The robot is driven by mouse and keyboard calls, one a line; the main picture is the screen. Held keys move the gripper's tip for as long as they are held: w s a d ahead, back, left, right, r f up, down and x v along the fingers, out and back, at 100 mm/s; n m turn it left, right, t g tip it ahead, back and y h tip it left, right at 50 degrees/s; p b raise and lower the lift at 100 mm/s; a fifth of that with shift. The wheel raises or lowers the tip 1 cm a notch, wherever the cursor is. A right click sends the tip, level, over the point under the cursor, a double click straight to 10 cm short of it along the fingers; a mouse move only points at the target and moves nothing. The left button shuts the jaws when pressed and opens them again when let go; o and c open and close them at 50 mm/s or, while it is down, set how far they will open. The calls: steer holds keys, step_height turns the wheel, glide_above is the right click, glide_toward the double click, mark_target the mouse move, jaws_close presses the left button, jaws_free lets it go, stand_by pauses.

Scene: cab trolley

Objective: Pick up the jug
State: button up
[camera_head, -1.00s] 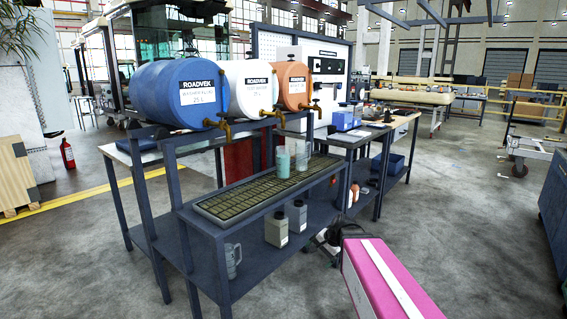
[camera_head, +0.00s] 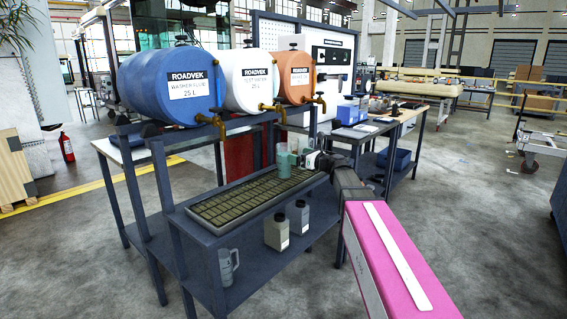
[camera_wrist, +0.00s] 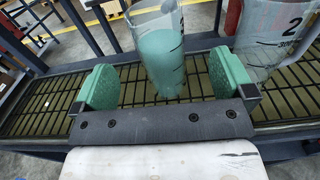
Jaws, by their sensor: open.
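A clear vessel with green liquid (camera_wrist: 160,55) stands on the grated tray, between and just beyond my jaws in the wrist view. To its right is a larger clear measuring jug (camera_wrist: 268,38) with a "2" mark and graduations, partly cut off by the frame. My gripper (camera_wrist: 165,82) is open, with green pads on either side of the green vessel and a visible gap at each side. In the head view the green vessel (camera_head: 287,163) shows at the tray's far right end, beside my gripper, which hides most of the clear jug. Another grey, handled jug (camera_head: 228,266) stands on the lower shelf.
The grated tray (camera_head: 196,222) tops the bench. Blue, white and orange drums (camera_head: 170,88) with brass taps (camera_head: 217,123) stand on a rack above and behind it. Two small bottles (camera_head: 277,232) stand on the lower shelf. Open floor lies at right.

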mark_target(283, 151)
steer(key=x, duration=0.9)
steer(key=shift+s, duration=0.1)
steer(key=shift+c, duration=0.3)
steer(key=c, duration=1.1)
steer(key=shift+c, duration=0.2)
